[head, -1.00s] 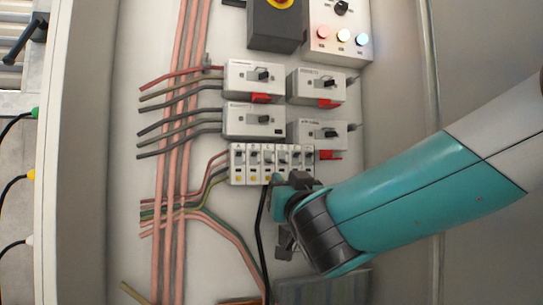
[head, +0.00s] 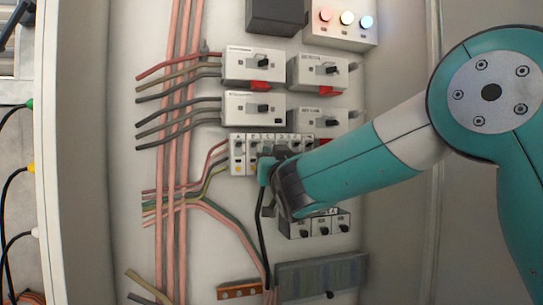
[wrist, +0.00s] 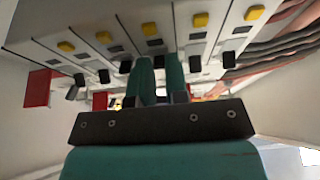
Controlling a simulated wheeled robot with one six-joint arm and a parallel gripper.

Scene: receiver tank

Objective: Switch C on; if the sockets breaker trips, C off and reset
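The row of small lettered breakers (head: 238,158) is on the panel's middle, with A at its left end. Breaker C is mostly hidden behind my gripper (head: 267,160), which is at the row's lower middle. In the wrist view, my gripper's two teal fingers (wrist: 160,72) point into the row, close together with a narrow gap. Black toggles show on both sides of them, such as one at right (wrist: 195,63); any toggle between the fingers is hidden. Several larger breakers with dark handles, including the upper left one (head: 252,65), sit above; their labels are unreadable.
Red tags hang at several larger breakers, one at the upper right (head: 335,88). Pink and dark cables (head: 172,200) run down the left. A lamp box (head: 345,22) is at the top. A box with three knobs (head: 322,227) and a grey trunking block (head: 320,275) lie below.

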